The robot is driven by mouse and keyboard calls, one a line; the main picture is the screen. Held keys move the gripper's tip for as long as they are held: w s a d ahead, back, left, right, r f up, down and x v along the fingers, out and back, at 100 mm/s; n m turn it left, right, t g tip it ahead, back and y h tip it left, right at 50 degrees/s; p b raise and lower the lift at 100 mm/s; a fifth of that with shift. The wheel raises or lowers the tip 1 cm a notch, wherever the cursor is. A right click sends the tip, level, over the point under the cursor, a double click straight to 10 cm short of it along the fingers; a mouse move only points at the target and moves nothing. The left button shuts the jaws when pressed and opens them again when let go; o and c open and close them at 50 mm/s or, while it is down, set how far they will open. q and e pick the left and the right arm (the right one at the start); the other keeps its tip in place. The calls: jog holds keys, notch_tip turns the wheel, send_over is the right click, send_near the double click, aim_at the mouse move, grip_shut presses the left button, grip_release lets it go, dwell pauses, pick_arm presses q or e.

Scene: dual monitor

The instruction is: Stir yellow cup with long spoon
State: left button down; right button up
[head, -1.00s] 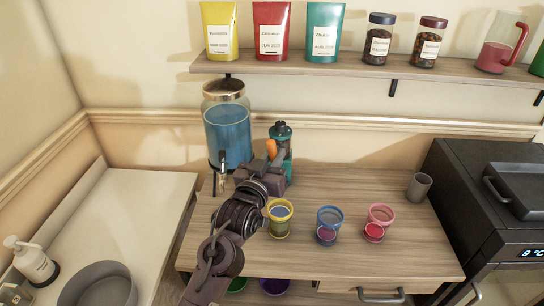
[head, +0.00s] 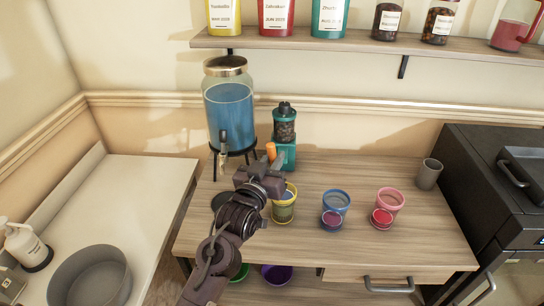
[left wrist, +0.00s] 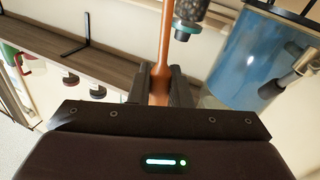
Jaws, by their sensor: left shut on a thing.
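The yellow cup (head: 285,212) stands on the wooden table in the head view, left of the blue and pink cups. My left gripper (head: 268,165) is just to its upper left and hides part of its rim. That gripper is shut on the orange-brown long spoon (left wrist: 165,40), whose handle runs between the fingers (left wrist: 160,88) in the left wrist view. An orange end of the spoon (head: 270,149) shows above the gripper in the head view. The spoon's lower end is hidden, so I cannot tell whether it is inside the cup. My right gripper is not in view.
A blue drink dispenser (head: 230,112) and a teal grinder-like device (head: 285,135) stand behind the gripper. The blue cup (head: 335,207), pink cup (head: 388,205) and grey cup (head: 428,174) are to the right.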

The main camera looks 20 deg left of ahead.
aim_at(283, 204)
pick_arm(q)
jog(key=shift+w+d+f+b, duration=0.1)
jog(key=shift+d+f+b, duration=0.1)
jog(key=shift+f+b, duration=0.7)
jog(key=shift+d+f+b, duration=0.15)
jog(key=shift+f+b, duration=0.1)
jog(key=shift+f, duration=1.1)
jog(key=shift+d+f+b, duration=0.2)
jog(key=shift+f+b, duration=0.5)
jog(key=shift+f, duration=0.6)
jog(key=shift+a, duration=0.1)
